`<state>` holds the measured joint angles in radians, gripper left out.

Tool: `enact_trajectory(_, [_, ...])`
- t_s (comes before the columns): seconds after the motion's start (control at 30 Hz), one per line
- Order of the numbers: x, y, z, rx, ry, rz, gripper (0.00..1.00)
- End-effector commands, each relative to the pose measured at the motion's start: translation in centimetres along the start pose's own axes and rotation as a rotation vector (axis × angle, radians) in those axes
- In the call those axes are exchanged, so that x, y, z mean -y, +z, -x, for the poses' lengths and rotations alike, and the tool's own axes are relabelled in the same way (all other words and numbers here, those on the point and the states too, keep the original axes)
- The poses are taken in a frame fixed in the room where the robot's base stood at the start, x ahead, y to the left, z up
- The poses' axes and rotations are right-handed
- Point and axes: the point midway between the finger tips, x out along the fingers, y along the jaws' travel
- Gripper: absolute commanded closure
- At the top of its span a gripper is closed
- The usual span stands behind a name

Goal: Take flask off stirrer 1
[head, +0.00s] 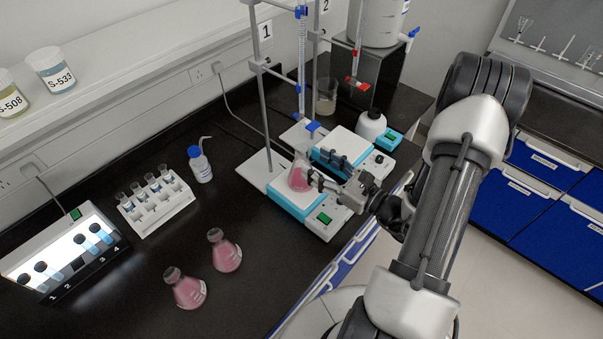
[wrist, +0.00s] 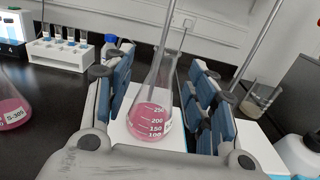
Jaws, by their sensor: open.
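A conical flask of pink liquid (head: 299,178) stands upright on stirrer 1 (head: 310,207), a white and blue stirrer below the stand marked 1. In the wrist view the flask (wrist: 153,108) shows volume marks and a partly hidden label. My gripper (head: 318,172) reaches in from the right at the flask. In the wrist view my gripper (wrist: 160,100) is open, with one blue-padded finger on each side of the flask. Gaps show between the fingers and the glass, so the flask does not look gripped.
Two more pink flasks (head: 225,251) (head: 185,288) stand on the black bench at the front. A tube rack (head: 155,205), a blue-capped bottle (head: 200,165) and a lit box (head: 65,257) are on the left. A stand rod (head: 262,115) rises close behind the flask. A second stirrer (head: 345,150) and a beaker (head: 325,98) are behind. Bare bench lies left of stirrer 1.

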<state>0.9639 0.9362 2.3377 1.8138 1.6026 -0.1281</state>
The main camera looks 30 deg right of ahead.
Motion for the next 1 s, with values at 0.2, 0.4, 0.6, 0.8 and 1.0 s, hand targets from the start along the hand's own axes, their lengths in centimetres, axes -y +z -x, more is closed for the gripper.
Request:
enact_trajectory(0.2, [0.1, 0.0, -1.9, 0.001, 0.000, 0.002, 0.48])
enact_trajectory(0.4, [0.6, -0.5, -4.4, 0.001, 0.004, 0.004, 0.48])
enact_trajectory(0.6, [0.7, -0.5, -6.7, 0.001, 0.003, 0.001, 0.48])
enact_trajectory(0.8, [0.8, -0.4, -7.0, 0.000, 0.000, 0.000, 0.48])
enact_trajectory(1.0, [0.8, -0.4, -7.0, 0.000, 0.000, 0.000, 0.57])
